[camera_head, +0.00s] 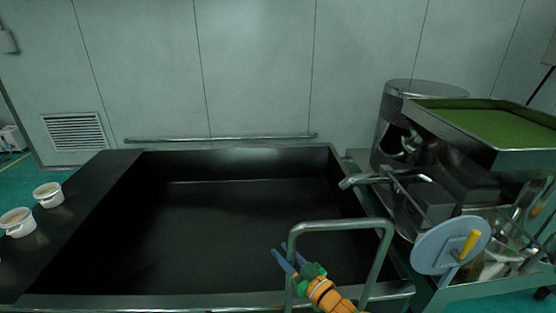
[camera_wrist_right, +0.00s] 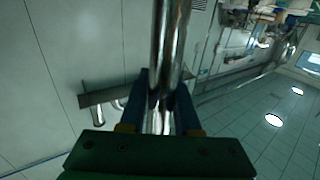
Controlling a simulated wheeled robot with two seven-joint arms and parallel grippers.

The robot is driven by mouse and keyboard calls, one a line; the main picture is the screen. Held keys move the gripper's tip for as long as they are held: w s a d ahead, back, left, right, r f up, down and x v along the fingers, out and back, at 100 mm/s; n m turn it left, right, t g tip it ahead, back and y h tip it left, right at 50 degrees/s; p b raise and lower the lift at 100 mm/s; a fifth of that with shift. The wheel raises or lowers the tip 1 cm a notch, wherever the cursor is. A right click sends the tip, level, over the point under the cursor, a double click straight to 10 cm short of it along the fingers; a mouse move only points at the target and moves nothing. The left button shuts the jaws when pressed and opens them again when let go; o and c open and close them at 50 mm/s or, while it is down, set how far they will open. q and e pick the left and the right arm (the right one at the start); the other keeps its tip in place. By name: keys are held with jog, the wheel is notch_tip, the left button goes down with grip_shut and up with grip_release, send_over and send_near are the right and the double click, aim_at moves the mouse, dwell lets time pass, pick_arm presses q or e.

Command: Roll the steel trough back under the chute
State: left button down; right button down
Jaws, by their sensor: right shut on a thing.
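The large steel trough (camera_head: 250,230) stands in the middle of the head view, its dark basin empty. A U-shaped tube handle (camera_head: 340,224) rises at its near right corner. My right gripper (camera_head: 286,262), with blue fingers, is shut on the left upright of this handle. In the right wrist view the shiny handle tube (camera_wrist_right: 170,50) runs between the two fingers (camera_wrist_right: 160,105). The chute (camera_head: 355,180) is a metal spout on the sieve machine (camera_head: 410,135), just over the trough's right edge. My left gripper is not in view.
Two white tubs (camera_head: 48,195) stand on the dark ledge at the trough's left. A rail (camera_head: 220,138) runs along the wall behind. A cart (camera_head: 475,290) with a round grey disc and yellow handle (camera_head: 450,245) is close on the right. A green-topped tray (camera_head: 490,120) sits above.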

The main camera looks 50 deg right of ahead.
jog(key=shift+d+r, duration=0.1)
jog(key=shift+r, duration=0.1)
jog(key=c, duration=0.9)
grip_release()
jog(key=shift+o, duration=1.4)
jog(key=shift+d+f, duration=0.2)
jog(key=v, duration=0.7)
jog(key=shift+s, duration=0.1)
